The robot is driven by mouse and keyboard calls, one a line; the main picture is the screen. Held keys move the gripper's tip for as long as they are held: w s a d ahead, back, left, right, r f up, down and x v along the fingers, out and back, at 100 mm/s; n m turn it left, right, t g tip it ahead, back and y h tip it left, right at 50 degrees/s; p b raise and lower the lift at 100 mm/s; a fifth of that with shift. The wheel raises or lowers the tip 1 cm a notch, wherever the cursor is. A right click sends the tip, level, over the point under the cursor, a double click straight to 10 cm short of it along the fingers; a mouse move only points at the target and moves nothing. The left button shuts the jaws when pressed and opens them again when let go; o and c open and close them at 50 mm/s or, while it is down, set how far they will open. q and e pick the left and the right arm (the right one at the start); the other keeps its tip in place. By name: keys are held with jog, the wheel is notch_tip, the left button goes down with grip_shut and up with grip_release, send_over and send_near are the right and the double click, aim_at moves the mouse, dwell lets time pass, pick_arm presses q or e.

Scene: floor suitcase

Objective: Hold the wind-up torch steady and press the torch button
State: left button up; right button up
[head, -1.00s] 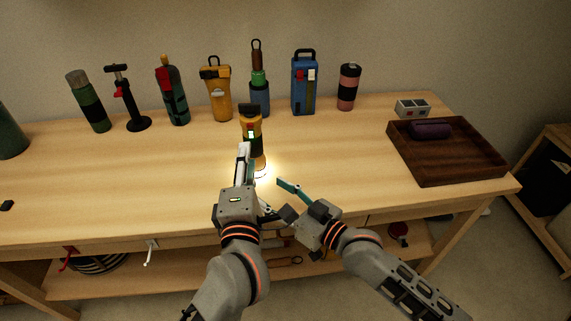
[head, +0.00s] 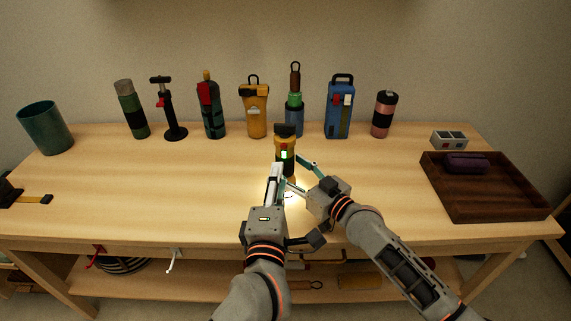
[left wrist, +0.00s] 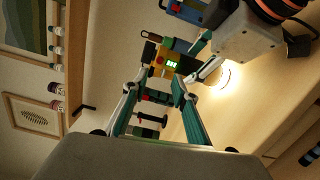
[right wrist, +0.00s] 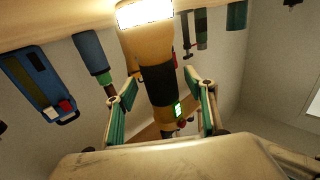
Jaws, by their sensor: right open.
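The wind-up torch (head: 285,152) is yellow and black with a dark cap and a lit green patch. It stands on the table, its bright lens (right wrist: 143,14) facing down and lighting the wood. My left gripper (head: 277,172) is in front of the torch. In the left wrist view its fingertips (left wrist: 164,78) stand apart, with a gap between them; the torch (left wrist: 168,62) shows just beyond the tips. My right gripper (right wrist: 162,82) is open, with the torch's dark middle (right wrist: 158,84) between its fingers in the picture. Contact cannot be told.
Several items stand along the back, including a pump (head: 166,110), a yellow lantern (head: 253,112) and a blue case (head: 340,110). A dark wooden tray (head: 490,204) holding a purple case (head: 466,163) lies at the right. The table's left middle is mostly clear.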

jog(key=shift+x, duration=1.35)
jog(key=c, duration=1.4)
pick_arm(q)
grip_shut()
pick_arm(e)
jog(key=shift+c, duration=0.2)
